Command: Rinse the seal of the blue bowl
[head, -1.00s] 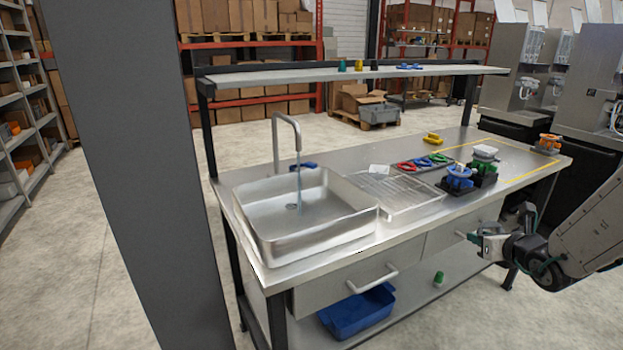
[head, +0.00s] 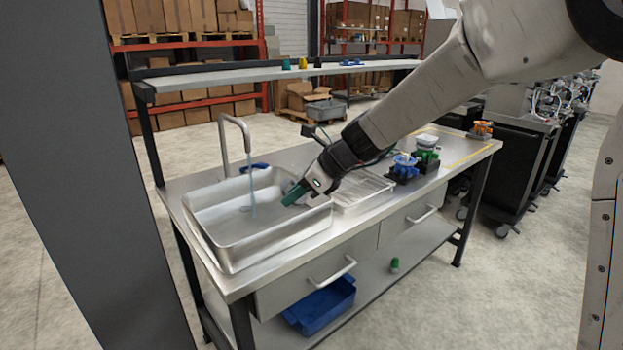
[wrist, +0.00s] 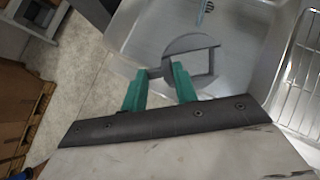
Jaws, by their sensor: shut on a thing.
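My gripper (head: 292,195) is over the right part of the steel sink (head: 215,252), its green fingers pointing down and left. In the wrist view its fingers (wrist: 160,85) are shut on a flat grey round piece with a squared loop (wrist: 187,43), apparently the seal. The piece hangs out over the sink basin in that view; it is not clear in the head view. A thin stream of water (head: 252,190) falls from the tap (head: 222,140) into the sink, left of my gripper. The blue bowl (head: 404,161) sits in a dark holder on the bench to the right.
A wire drainer (head: 360,190) lies right of the sink, partly behind my arm. A green bowl unit (head: 425,150) stands beside the blue one. An orange unit (head: 481,129) is at the bench's far end. A shelf (head: 230,78) runs above the bench's back.

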